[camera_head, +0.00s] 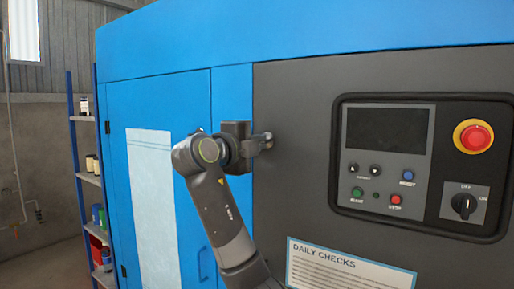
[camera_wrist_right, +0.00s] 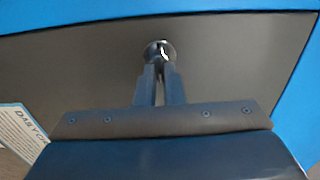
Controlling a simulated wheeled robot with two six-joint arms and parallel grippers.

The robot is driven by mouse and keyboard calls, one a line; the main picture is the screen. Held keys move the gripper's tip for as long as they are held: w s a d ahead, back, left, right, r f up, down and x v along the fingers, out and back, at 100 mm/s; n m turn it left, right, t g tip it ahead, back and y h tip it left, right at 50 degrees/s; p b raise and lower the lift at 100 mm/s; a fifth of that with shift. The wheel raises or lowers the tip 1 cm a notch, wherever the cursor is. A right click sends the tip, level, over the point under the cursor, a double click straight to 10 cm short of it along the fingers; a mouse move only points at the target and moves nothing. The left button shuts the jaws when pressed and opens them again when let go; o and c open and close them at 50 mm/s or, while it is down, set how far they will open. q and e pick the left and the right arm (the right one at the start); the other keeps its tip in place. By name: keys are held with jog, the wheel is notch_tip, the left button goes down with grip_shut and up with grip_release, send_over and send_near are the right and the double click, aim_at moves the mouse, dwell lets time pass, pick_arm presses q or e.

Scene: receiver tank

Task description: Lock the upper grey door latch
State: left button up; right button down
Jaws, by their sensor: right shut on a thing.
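The upper grey door latch (camera_head: 269,136) is a small, rounded metallic piece on the dark grey panel, near its left edge. In the right wrist view the latch (camera_wrist_right: 160,51) shows as a shiny round piece just beyond my fingertips. My right gripper (camera_head: 262,142) reaches it from the left, and its two fingers (camera_wrist_right: 160,76) are close together and shut on the latch. The fingers and wrist hide part of the latch, so I cannot tell its turn angle. My left gripper is not in view.
The control panel (camera_head: 425,213) with a screen, buttons, a red emergency stop (camera_head: 473,136) and a black rotary switch (camera_head: 464,205) is to the right. A daily checks sign (camera_head: 345,270) is below. A blue door (camera_head: 155,100) and a blue shelf rack (camera_head: 75,150) are left.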

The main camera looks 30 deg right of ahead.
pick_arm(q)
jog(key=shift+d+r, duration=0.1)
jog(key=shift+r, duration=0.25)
pick_arm(e)
jog(key=c, duration=1.5)
grip_release()
jog(key=shift+c, duration=0.2)
